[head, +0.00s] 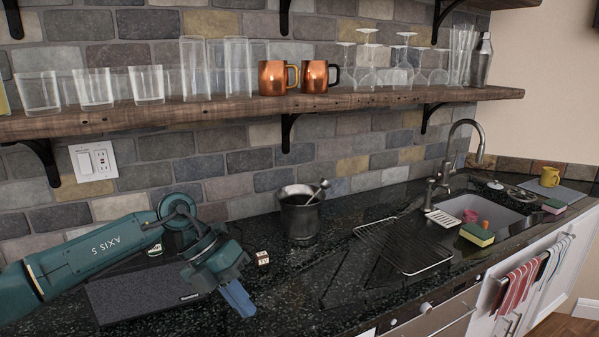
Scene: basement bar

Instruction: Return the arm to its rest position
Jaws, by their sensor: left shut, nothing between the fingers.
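My left arm comes in from the left in the head view, over the dark stone counter. My left gripper (238,298) points down and to the right above the counter, by the right end of a dark flat mat (140,292). Its blue fingers are together, with nothing held between them. My right gripper does not show.
A wire rack (402,243) lies to the right, before the sink (484,212). A wooden shelf (270,111) with glasses and copper mugs runs above.

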